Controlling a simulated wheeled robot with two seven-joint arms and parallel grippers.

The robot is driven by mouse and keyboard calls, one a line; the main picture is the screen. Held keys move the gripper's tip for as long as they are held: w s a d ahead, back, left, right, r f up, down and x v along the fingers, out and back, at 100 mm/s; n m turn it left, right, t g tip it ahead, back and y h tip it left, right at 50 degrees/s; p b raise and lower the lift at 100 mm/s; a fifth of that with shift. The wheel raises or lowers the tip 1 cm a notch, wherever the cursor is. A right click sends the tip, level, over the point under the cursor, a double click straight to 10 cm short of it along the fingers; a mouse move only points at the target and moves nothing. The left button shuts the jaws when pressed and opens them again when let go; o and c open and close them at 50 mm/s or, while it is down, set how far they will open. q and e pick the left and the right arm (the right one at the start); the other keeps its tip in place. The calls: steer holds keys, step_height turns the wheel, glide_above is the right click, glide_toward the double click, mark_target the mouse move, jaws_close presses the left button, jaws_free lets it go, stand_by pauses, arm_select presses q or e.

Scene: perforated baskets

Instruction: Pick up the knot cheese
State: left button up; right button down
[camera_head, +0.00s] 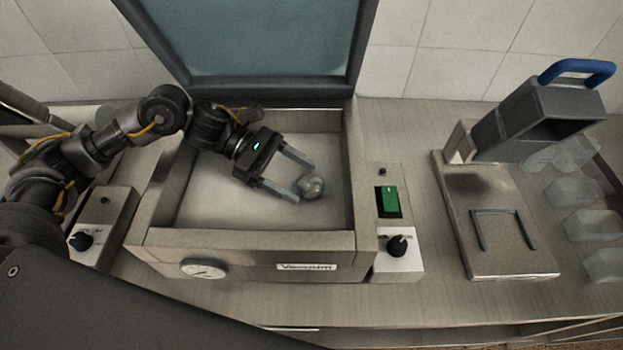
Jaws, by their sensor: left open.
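The knot cheese (312,187) is a small, pale, lumpy ball. It lies on the floor of the open vacuum machine's chamber (352,205), towards its right side. My left gripper (306,184) reaches into the chamber from the upper left. Its two fingers are spread, with their tips right at the cheese. The cheese shows at the fingertips, and I cannot tell whether the fingers touch it. My right gripper is not in view.
The machine's raised lid (262,40) stands behind the chamber. A control box with a green switch (388,201) is at its right. Further right stand a grey device with a blue handle (535,112) and several clear containers (590,224). The counter between is clear.

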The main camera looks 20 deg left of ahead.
arm_select(q)
steer(key=shift+x, duration=1.2)
steer(key=c, duration=1)
steer(key=shift+c, duration=0.3)
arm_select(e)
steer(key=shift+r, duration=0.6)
arm_select(q)
steer(key=shift+r, duration=0.15)
